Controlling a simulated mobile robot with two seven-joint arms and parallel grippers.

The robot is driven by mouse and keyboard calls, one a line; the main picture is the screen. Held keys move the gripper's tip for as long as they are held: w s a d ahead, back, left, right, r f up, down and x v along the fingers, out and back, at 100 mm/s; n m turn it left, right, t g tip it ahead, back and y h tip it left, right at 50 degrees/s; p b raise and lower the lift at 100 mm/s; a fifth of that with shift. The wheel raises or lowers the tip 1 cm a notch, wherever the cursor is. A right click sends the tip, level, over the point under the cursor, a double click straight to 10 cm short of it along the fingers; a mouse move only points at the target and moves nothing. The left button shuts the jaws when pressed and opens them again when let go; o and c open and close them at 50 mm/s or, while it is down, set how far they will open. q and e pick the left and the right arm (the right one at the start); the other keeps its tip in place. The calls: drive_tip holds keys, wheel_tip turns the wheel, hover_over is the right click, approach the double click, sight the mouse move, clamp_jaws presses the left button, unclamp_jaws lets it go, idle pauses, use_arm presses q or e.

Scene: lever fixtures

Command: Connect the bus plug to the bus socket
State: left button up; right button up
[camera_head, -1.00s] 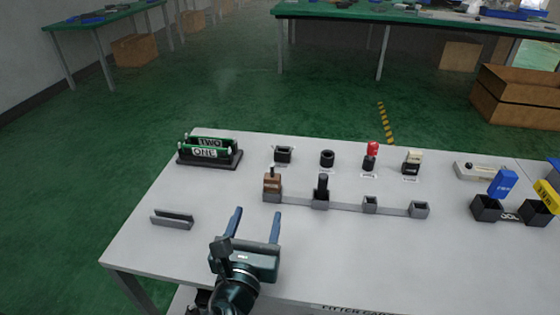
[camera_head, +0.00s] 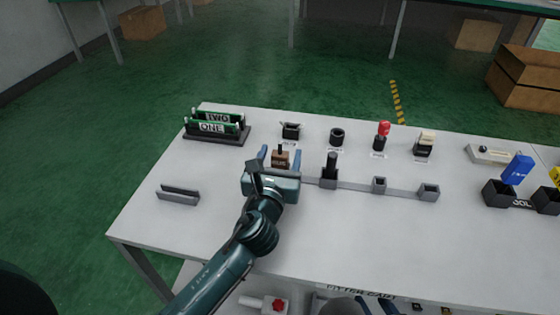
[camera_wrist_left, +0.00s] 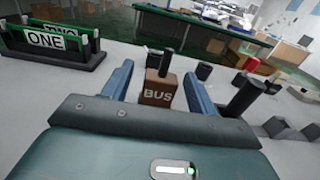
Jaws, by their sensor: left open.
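The bus plug (camera_head: 281,161) is a brown block with a dark stub on top, standing upright at the left end of the grey holder strip. In the left wrist view it (camera_wrist_left: 157,91) shows the word BUS. My left gripper (camera_head: 281,156) is open, with one blue finger on each side of the plug; in the left wrist view the fingers (camera_wrist_left: 158,72) also flank it, with gaps visible. A black square socket (camera_head: 291,131) stands just behind the plug; its label is too small to read, so I cannot tell whether it is the bus socket.
A black plug (camera_head: 330,168) stands right of the bus plug, before two empty holders (camera_head: 379,185). A black ring socket (camera_head: 337,136), a red-topped part (camera_head: 382,134) and a cream-topped part (camera_head: 425,143) line the back.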

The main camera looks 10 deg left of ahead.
use_arm(q)
drive_tip(key=shift+w, duration=1.15)
drive_tip(key=c, duration=1.1)
